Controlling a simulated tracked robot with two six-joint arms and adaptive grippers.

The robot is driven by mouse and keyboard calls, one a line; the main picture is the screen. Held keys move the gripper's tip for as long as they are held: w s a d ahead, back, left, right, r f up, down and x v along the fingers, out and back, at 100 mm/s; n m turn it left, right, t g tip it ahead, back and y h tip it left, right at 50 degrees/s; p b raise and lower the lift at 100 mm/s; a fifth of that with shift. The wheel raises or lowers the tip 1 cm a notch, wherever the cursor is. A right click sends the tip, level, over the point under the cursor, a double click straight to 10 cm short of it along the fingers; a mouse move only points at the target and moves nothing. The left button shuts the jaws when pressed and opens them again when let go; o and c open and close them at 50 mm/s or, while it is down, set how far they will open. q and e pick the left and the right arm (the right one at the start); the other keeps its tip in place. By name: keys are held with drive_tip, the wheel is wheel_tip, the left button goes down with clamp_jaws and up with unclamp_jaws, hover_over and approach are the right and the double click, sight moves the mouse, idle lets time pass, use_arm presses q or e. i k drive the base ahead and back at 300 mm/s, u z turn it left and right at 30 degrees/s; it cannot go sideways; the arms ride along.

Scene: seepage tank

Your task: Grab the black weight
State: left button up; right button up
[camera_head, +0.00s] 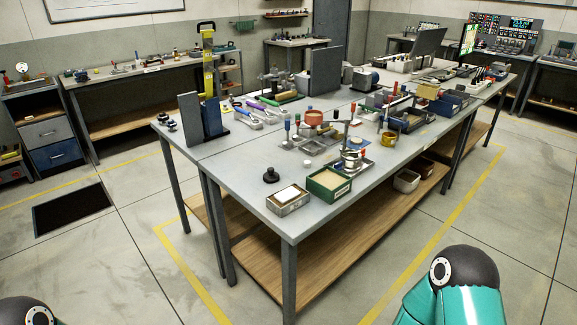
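A small black weight (271,176) with a rounded knob on top stands upright on the grey tabletop (232,176), near the front left edge of the long workbench. Nothing touches it. Two smaller black knobbed pieces (168,122) stand at the table's far left corner; I cannot tell whether they are weights too. Neither of my grippers shows in the head view. Only parts of my arms show, at the bottom left corner and bottom right.
A metal tray with a white block (288,200) and a green box with tan contents (329,186) stand right of the weight. A clear tank and stand (352,155) are behind. A blue upright frame (205,115) is at the back left. The tabletop left of the weight is bare.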

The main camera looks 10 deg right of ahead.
sight(270, 176)
drive_tip(key=u, duration=0.1)
drive_tip(key=i, duration=0.9)
drive_tip(key=u, duration=0.55)
